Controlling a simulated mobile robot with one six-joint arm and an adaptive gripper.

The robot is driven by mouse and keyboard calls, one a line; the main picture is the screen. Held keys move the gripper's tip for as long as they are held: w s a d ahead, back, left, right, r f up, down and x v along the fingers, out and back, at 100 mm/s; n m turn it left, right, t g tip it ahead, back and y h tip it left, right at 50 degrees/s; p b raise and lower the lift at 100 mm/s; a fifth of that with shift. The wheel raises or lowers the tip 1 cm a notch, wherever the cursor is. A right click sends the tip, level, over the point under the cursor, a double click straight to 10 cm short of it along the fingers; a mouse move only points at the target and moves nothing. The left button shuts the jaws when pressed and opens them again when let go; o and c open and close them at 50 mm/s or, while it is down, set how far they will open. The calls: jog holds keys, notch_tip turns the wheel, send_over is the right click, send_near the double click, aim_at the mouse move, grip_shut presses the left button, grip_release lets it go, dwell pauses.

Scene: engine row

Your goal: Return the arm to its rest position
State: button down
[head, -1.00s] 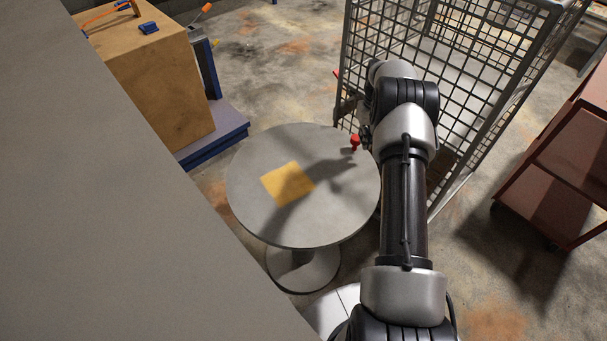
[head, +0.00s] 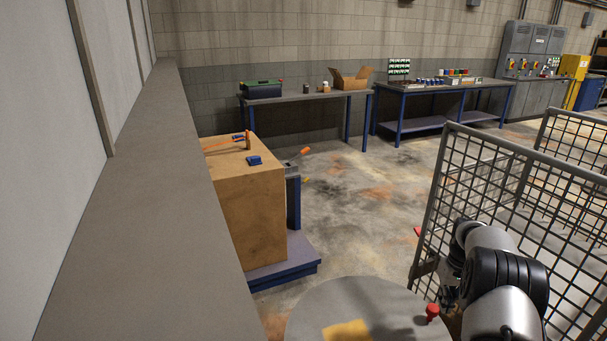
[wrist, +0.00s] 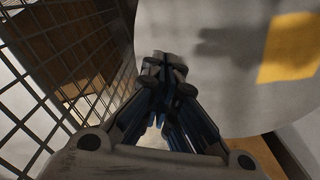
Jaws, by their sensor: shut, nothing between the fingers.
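My gripper shows in the wrist view (wrist: 163,75) with its fingers together and nothing between them. It is above the edge of the round grey table (wrist: 200,75), near the mesh cage. In the head view my arm is at the lower right, beside the round table (head: 300,318), and the fingertips are hard to make out there. A small red object (head: 432,312) stands upright on the table close to my wrist, apart from the fingers as far as I can tell. A yellow square (head: 346,331) lies flat on the tabletop.
The wire mesh cage (head: 450,185) stands right beside my arm. A wooden crate (head: 255,210) with tools on top stands left, by a grey wall ledge (head: 150,200). Workbenches (head: 305,97) line the back wall. The floor (head: 355,200) between is clear.

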jog(key=s+a+r+n+t, duration=0.1)
jog(key=s+a+r, duration=0.4)
jog(key=a+r, duration=0.6)
jog(key=s+a+r+t, duration=0.1)
jog(key=s+a+r, duration=0.5)
jog(key=r, duration=1)
jog(key=s+a+r+t, duration=0.2)
jog(key=s+a+r, duration=0.2)
jog(key=s+a, duration=0.7)
jog(key=s+a+f, duration=0.1)
jog(key=s+f, duration=0.1)
jog(key=s, duration=0.4)
jog(key=s+a+f+n, duration=0.1)
jog(key=s+a, duration=0.1)
jog(key=s, duration=0.5)
jog(key=shift+a+f+t, duration=0.2)
jog(key=shift+f+t, duration=0.1)
jog(key=shift+f, duration=0.05)
